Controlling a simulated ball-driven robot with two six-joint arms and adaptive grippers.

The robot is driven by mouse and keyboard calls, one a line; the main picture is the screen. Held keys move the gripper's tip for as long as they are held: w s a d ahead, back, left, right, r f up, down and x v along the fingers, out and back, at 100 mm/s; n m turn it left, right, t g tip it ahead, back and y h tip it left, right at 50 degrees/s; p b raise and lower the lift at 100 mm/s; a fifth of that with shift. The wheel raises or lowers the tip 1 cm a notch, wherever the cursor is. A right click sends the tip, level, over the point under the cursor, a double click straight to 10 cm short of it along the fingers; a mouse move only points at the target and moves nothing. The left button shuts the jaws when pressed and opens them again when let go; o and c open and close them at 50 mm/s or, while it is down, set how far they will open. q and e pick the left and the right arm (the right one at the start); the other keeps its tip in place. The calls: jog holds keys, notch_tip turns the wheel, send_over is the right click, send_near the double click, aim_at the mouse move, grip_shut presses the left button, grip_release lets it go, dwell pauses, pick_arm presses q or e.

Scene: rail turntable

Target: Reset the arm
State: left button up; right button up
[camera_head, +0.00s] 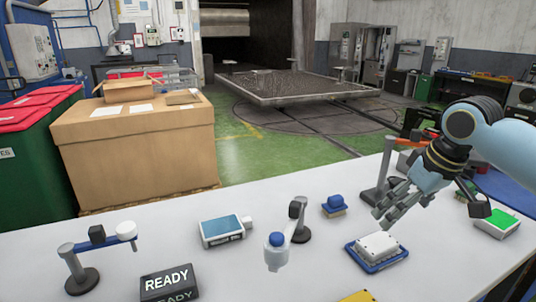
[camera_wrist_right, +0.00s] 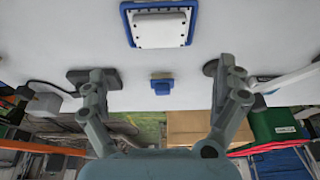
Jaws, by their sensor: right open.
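My right gripper (camera_head: 428,205) hangs above the right part of the white table, with its arm coming in from the right. It is open, with both fingers spread apart and nothing between them. In the right wrist view its two fingers (camera_wrist_right: 160,75) also stand wide apart. Below and left of it in the head view, a white box on a blue-edged base (camera_head: 378,246) sits on the table; it also shows at the top of the wrist view (camera_wrist_right: 160,28). My left gripper is not in view.
Cardboard boxes (camera_head: 135,145) stand beyond the table.

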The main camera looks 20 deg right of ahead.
jog(key=s+a+f+n, duration=0.1)
jog(key=s+a+f, duration=0.5)
jog(key=s+a, duration=0.4)
jog(key=s+a+r+m+h, duration=0.15)
jog(key=s+a, duration=0.35)
jog(key=s, duration=0.7)
notch_tip(320, 180, down, 31)
jog(key=d+g+b, duration=0.1)
jog(key=d+b, duration=0.2)
jog(key=b, duration=0.4)
jog(key=s+d+f+g+b, duration=0.1)
jog(key=s+f+b, duration=0.4)
jog(key=s+f, duration=1.4)
notch_tip(320, 180, down, 4)
jog(key=shift+s+f+g+b, duration=0.25)
jog(key=shift+s+g+b, duration=0.05)
jog(key=shift+b, duration=0.1)
jog(key=shift+s, duration=0.2)
jog(key=shift+c, duration=0.3)
